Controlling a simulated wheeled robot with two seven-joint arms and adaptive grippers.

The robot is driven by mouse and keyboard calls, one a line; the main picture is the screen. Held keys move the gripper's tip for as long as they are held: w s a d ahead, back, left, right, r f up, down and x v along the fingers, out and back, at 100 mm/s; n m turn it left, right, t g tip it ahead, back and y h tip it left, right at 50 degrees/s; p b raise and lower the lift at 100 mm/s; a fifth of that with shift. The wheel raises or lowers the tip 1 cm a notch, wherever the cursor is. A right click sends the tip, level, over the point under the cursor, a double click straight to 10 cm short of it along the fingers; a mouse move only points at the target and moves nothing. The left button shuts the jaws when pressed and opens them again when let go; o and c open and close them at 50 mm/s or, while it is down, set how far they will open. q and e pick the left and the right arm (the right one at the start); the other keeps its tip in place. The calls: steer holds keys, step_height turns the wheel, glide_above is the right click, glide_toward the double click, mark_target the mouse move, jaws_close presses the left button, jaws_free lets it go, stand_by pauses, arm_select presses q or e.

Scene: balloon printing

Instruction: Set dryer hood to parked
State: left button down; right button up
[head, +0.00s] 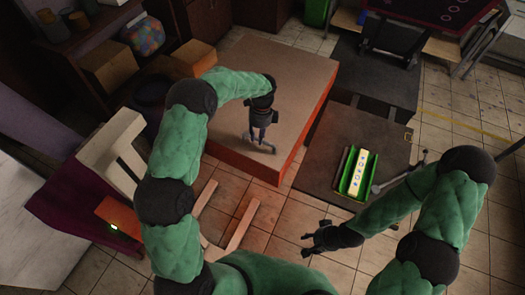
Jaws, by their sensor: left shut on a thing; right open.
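A large low box with a flat brown top and orange-red sides, which looks like the dryer hood (290,85), fills the middle of the head view. My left gripper (262,142) reaches down onto its top near the front. It is shut on a small, dark grey-blue part there that looks like the hood's handle (268,147); the fingers hide most of it. My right gripper (316,243) is open and empty above the tiled floor, in front of and right of the box. I cannot tell the hood's exact position.
A dark low table (325,150) right of the box carries a green tray (367,178) with a yellow star-patterned piece (356,172). A metal lever (400,177) stands beside it. Cardboard boxes (110,65) are at the back left.

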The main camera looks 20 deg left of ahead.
arm_select(q)
steer(key=shift+w+a+f, duration=0.1)
steer(key=shift+f, duration=0.2)
steer(key=shift+w+a+r+n+b, duration=0.25)
steer(key=shift+w+r+n+b, duration=0.05)
steer(key=shift+w+n, duration=0.1)
steer(key=shift+w+a, duration=0.55)
steer(key=shift+a, duration=0.1)
steer(key=shift+r, duration=0.1)
arm_select(e)
steer(key=shift+s+d+f, duration=0.4)
steer(key=shift+d+f, duration=0.05)
steer(key=shift+d, duration=0.05)
